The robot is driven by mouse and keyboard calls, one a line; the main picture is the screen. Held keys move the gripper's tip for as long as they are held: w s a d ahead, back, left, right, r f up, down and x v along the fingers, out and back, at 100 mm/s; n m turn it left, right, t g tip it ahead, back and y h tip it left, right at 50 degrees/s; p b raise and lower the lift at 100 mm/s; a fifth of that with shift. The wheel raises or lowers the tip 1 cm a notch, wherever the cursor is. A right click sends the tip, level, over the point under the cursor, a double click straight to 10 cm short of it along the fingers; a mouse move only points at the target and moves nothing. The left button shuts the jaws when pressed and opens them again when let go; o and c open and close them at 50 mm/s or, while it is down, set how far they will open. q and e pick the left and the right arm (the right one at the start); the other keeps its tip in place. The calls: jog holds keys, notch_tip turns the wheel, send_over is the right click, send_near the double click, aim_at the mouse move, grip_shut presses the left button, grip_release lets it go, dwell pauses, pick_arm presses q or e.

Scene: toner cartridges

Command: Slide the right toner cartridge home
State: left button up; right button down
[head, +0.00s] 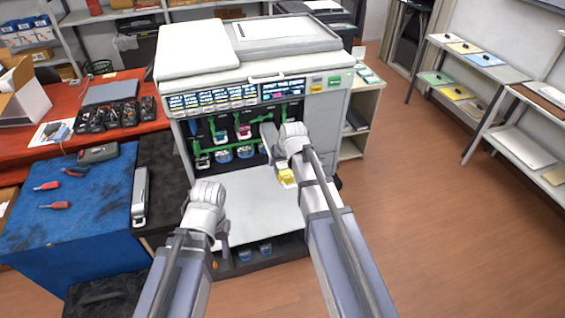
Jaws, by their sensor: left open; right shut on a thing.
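The copier (250,60) stands open at the front, its bay lined with green parts. A pink-marked cartridge (243,132) and a cartridge left of it (219,137) sit in the bay's upper row. My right gripper (268,134) is at the right side of the bay opening, shut on what appears to be the right toner cartridge. The gripper and wrist hide most of that cartridge, so how far in it sits cannot be told. My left gripper (224,238) is open and empty, low near the front left of the white lowered door (240,195).
A yellow item (287,177) shows beside my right arm. A blue-covered bench (100,215) with tools stands left, a red counter (50,145) behind it. The wooden floor (430,200) on the right is clear.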

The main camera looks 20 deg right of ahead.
jog(key=shift+w, duration=0.25)
dwell(0.3)
jog(key=shift+w, duration=1.05)
jog(key=shift+w+a, duration=0.1)
jog(key=shift+w, duration=1.7)
jog(key=shift+f, duration=0.1)
grip_release()
jog(key=shift+s, duration=0.15)
